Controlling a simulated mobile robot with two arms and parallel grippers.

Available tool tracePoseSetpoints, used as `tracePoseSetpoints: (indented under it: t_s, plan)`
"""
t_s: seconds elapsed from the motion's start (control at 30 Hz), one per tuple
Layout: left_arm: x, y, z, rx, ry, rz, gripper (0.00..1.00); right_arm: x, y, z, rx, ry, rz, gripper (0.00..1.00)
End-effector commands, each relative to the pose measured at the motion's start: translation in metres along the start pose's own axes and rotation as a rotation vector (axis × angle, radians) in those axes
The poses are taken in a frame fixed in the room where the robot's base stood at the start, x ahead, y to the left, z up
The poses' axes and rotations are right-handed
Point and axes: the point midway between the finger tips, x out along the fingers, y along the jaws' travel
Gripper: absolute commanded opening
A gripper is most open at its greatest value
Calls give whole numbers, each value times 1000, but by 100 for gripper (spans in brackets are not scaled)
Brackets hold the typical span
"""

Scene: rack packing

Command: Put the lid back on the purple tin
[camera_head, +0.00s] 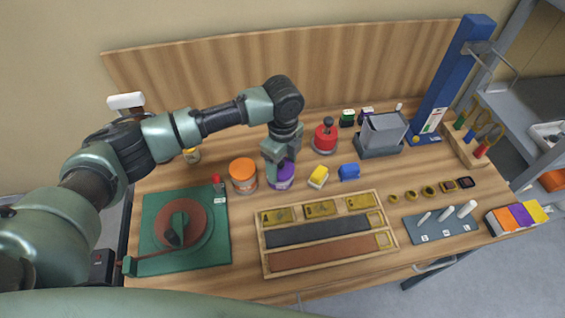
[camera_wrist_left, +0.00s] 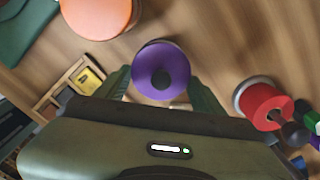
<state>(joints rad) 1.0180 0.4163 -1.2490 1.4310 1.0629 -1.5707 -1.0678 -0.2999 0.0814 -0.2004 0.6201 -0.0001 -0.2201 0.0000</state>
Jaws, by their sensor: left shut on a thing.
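The purple tin (camera_head: 281,183) stands on the table right of the orange tin, with its upper part partly hidden by my left gripper (camera_head: 279,160). In the left wrist view a round purple lid (camera_wrist_left: 161,68) with a darker round middle lies between the two green fingers of my left gripper (camera_wrist_left: 160,92). The gripper is shut on this lid, straight above the tin. A thin pale rim shows at the lid's edge. I cannot tell whether the lid touches the tin or hangs slightly above it. My right gripper is not in view.
The orange tin (camera_head: 243,175) stands close on the left. A wooden tray (camera_head: 262,246) lies in front. A green turntable board (camera_head: 150,208) is at left.

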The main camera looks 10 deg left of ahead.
Motion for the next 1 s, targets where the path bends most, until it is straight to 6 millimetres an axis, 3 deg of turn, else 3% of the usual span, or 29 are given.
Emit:
tracePoseSetpoints:
  t_s: [1.0]
  plan:
    - [1, 0, 0, 0, 0, 0, 30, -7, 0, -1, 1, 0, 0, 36]
